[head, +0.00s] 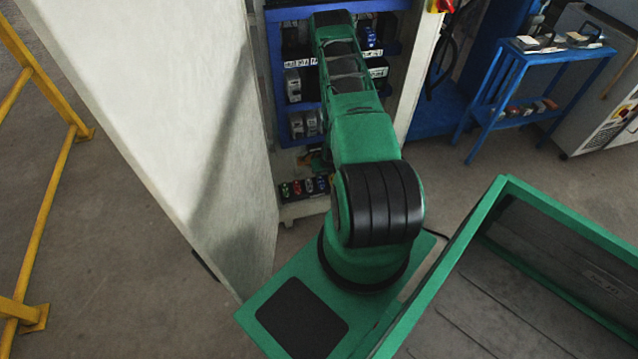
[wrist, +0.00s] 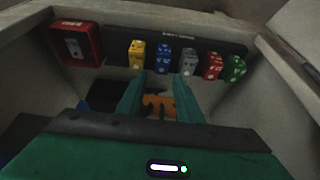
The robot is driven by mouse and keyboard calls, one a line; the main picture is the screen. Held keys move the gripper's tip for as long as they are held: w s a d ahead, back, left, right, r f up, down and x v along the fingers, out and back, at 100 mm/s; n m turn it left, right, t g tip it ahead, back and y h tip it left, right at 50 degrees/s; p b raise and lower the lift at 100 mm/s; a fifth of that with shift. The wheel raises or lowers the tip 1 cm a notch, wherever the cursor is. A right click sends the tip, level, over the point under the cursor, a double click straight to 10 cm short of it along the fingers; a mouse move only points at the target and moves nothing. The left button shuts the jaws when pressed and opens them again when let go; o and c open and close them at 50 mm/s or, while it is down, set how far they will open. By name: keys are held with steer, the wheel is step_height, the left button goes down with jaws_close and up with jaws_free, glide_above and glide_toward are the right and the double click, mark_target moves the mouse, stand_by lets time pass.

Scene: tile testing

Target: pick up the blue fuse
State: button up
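The blue fuse (wrist: 161,60) stands in a row on a dark strip in the wrist view, between a yellow fuse (wrist: 137,55) and a grey fuse (wrist: 188,62). My gripper (wrist: 160,92) is open, with its two green fingers apart. In the wrist view the fingertips lie just below the blue fuse, and no fuse is between them. How far they are from it in depth I cannot tell. In the head view my arm hides the gripper, and small coloured fuses show low in the cabinet.
A red fuse (wrist: 213,66) and a green fuse (wrist: 235,69) continue the row. A red box (wrist: 75,43) is at its left end. Pale cabinet walls stand close on both sides. An orange thing (wrist: 158,103) lies beyond the fingers. A white cabinet door (head: 215,130) stands open left of my arm.

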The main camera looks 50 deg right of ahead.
mark_target(321, 180)
steer(key=x, duration=0.9)
steer(key=shift+a+f, duration=0.1)
steer(key=shift+a, duration=0.3)
jaws_close()
